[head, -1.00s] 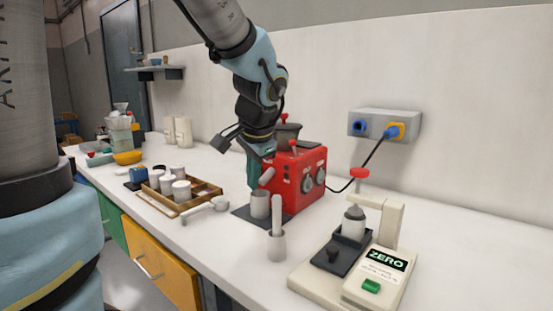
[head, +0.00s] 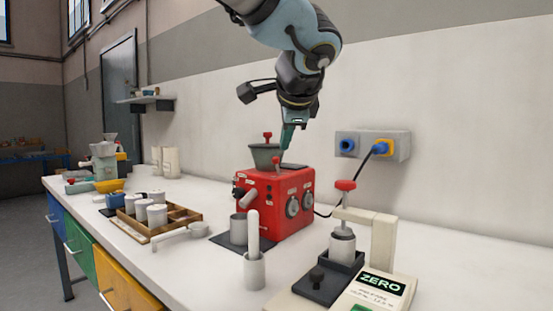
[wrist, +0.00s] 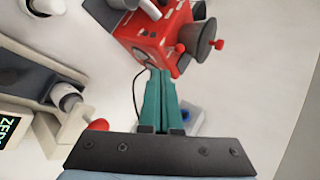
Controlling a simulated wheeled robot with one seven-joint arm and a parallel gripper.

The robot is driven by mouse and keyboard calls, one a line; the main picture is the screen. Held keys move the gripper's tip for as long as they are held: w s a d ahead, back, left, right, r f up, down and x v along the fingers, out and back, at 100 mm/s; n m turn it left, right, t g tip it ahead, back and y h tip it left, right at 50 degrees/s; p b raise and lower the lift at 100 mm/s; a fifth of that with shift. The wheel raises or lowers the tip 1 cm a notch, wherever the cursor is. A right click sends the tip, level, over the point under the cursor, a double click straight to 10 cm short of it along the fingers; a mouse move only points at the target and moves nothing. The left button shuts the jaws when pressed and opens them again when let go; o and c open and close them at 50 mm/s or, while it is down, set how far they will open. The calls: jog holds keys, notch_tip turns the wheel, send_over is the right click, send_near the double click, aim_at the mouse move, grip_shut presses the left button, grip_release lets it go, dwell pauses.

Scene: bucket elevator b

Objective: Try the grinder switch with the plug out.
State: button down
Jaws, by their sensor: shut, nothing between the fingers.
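The red grinder (head: 273,203) stands on the bench with a grey hopper (head: 265,155), a red knob on top and two round dials (head: 293,207) on its right face. It also shows at the top of the wrist view (wrist: 150,45). The blue left-hand socket (head: 346,146) looks empty. My gripper (head: 286,149) is shut and empty, pointing down above the grinder's back part, beside the hopper. Its green fingers (wrist: 160,75) are together.
A grey cup (head: 238,229) and a pestle in a holder (head: 254,268) stand in front. A wooden tray (head: 180,220) with white jars is at left.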

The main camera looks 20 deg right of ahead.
send_near(277, 167)
notch_tip(277, 167, down, 3)
jog(key=shift+w+d+p, duration=0.15)
jog(key=shift+w+p, duration=0.5)
jog(key=shift+w, duration=0.25)
jog(key=shift+w+d+p, duration=0.2)
jog(key=shift+w+p, duration=0.4)
jog(key=shift+w, duration=0.3)
jog(key=shift+r+p, duration=0.15)
jog(key=shift+p, duration=0.15)
jog(key=shift+d+r+p, duration=0.1)
jog(key=shift+p, duration=0.7)
